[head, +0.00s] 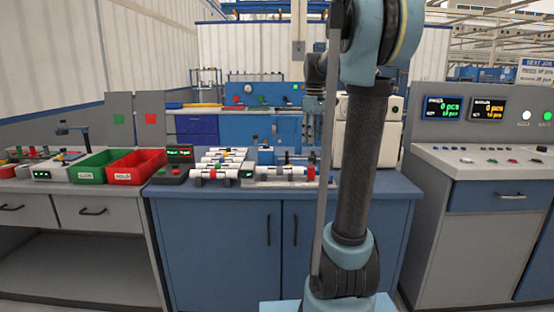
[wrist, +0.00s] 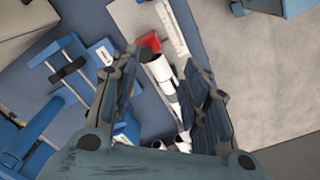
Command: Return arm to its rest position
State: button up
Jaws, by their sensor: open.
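My gripper (wrist: 158,95) shows in the wrist view with its two dark fingers spread apart and nothing held between them. Below and beyond the fingers lie white pipes (wrist: 164,72) with dark bands, with a red piece (wrist: 149,41) beside them. In the head view my arm rises in front of the right part of the blue workbench (head: 225,245), and I cannot clearly make out the gripper there. White pipes (head: 215,175) with red and dark parts lie on the bench top.
A green bin (head: 92,167) and a red bin (head: 136,167) stand on the left bench. A blue clamp-like fixture (wrist: 62,75) is left of my gripper in the wrist view. A grey control console (head: 490,165) with displays stands at the right.

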jog(key=s+a+f+m+t, duration=0.1)
jog(key=s+f+m, duration=0.3)
jog(key=s+f, duration=0.8)
jog(key=s+a+f+m+t, duration=0.1)
jog(key=s+f+m, duration=0.3)
jog(key=s+f, duration=0.9)
jog(key=s, duration=0.7)
jog(key=shift+m, duration=0.4)
jog(key=shift+f, duration=0.1)
jog(key=shift+w+d+f, duration=0.1)
jog(key=shift+w+f, duration=0.1)
jog(key=shift+w, duration=0.3)
